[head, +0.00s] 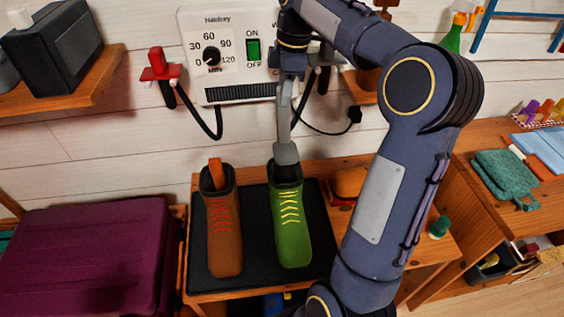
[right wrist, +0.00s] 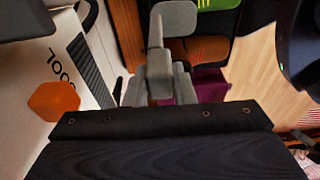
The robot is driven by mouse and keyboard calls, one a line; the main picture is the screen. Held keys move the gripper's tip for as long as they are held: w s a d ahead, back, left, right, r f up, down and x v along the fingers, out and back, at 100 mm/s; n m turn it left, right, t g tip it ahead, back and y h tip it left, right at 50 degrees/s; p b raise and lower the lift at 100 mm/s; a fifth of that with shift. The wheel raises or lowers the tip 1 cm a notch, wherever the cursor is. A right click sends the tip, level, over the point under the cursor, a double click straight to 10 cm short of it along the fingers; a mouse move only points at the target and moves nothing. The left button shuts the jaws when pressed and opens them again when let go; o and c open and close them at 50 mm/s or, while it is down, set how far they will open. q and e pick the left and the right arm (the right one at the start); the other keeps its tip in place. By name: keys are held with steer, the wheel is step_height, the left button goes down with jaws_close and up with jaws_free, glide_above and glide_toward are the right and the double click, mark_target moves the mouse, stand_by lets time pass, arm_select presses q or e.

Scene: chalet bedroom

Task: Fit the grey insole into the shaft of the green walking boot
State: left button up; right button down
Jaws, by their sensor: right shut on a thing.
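The green walking boot (head: 292,230) stands upright on a dark mat, its opening toward the wall. My right gripper (head: 288,76) is above it, shut on the upper end of the grey insole (head: 286,152). The insole hangs down, its wider lower end at the boot's opening; I cannot tell whether it has entered the shaft. In the right wrist view, the fingers (right wrist: 160,88) hold the insole (right wrist: 180,18), with part of the green boot (right wrist: 217,4) beyond it. My left gripper is not in view.
A brown boot (head: 222,235) with an orange piece in its shaft stands left of the green one on the dark mat (head: 255,280). A wall dryer panel (head: 230,50) with hanging hoses is behind. A purple case (head: 90,255) is at left.

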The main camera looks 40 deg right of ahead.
mark_target(283, 154)
step_height(283, 154, down, 21)
steer(key=shift+r+b, duration=0.2)
steer(key=shift+b, duration=0.6)
steer(key=shift+f, duration=0.15)
steer(key=c, duration=1.2)
jaws_free()
